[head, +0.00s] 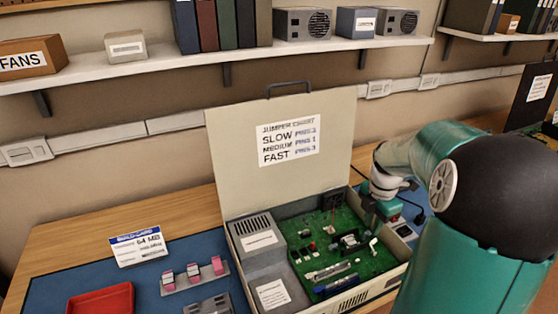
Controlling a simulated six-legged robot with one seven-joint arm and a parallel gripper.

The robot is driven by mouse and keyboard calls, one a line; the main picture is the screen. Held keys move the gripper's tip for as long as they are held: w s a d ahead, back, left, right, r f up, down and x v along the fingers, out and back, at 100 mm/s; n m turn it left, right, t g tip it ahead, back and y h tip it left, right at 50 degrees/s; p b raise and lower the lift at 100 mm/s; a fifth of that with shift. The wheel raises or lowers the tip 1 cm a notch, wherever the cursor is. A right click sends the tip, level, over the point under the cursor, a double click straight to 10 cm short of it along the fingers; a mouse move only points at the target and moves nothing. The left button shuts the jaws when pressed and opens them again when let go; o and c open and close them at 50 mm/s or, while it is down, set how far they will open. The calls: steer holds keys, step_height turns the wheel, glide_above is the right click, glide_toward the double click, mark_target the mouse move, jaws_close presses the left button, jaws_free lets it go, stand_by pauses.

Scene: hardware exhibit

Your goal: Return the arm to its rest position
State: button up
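My arm (470,210), teal with a black joint cover, comes in from the right and reaches left over the open computer case. My gripper (371,208) is at the arm's far end, low at the right side of the case, above or beside the green circuit board (345,250). Its fingers are small and partly hidden, so I cannot tell whether they are open or shut, or whether they hold or touch anything. The case (242,135) stands with its lid up, and a jumper chart (288,140) is stuck inside the lid.
A build card (140,248), a red tray (100,302) and a holder with pink-ended pieces (193,275) are on the blue mat left of the case. Wall shelves (200,58) with boxes and binders run above. A dark sign board (532,95) stands at the right.

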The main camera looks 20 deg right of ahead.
steer(key=s+a+r+m+t, duration=0.2)
steer(key=a+m, duration=0.4)
steer(key=a, duration=0.3)
steer(key=s+a+r+m+t, duration=0.1)
steer(key=s+a+r+m, duration=0.4)
steer(key=a, duration=0.5)
steer(key=s+a+r+m+t, duration=0.2)
steer(key=a+r+m, duration=0.3)
steer(key=a, duration=0.5)
steer(key=shift+s+r+m+t, duration=0.35)
steer(key=shift+s+m, duration=0.55)
steer(key=shift+m, duration=0.3)
